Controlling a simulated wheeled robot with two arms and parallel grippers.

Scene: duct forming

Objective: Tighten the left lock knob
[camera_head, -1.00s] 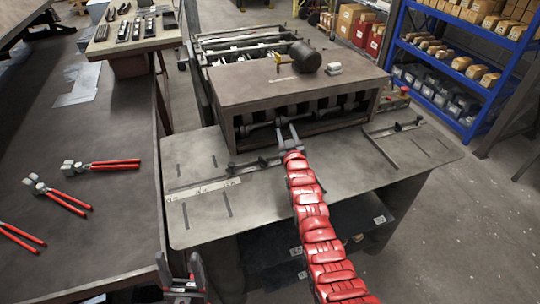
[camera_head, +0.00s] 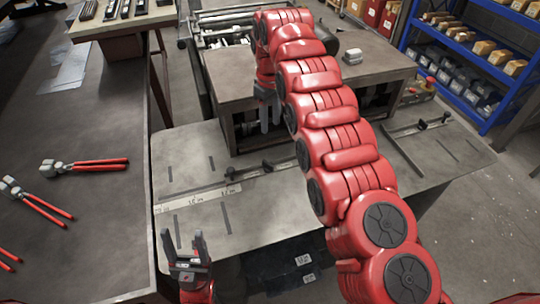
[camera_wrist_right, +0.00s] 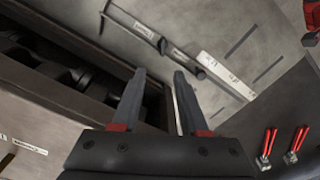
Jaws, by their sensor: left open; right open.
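The left guide bar lies on the flat metal table in front of the machine, with a small dark lock knob (camera_head: 268,166) on it. In the right wrist view two dark knob-like parts show on this bar, one (camera_wrist_right: 163,45) nearer its middle and one (camera_wrist_right: 200,74) by the white scale strip; I cannot tell which is the lock knob. My right gripper (camera_head: 270,128) points down at the machine's front edge, above and behind the bar. Its fingers (camera_wrist_right: 159,78) are apart and empty, not touching a knob. My left gripper (camera_head: 184,246) is open and empty at the table's front left.
The box-shaped machine (camera_head: 232,92) stands behind the bar, partly hidden by my right arm. A second guide bar (camera_head: 405,150) with a knob lies at the right. Red-handled pliers (camera_head: 85,165) lie on the left bench (camera_head: 95,230). A blue shelf (camera_head: 470,60) stands back right.

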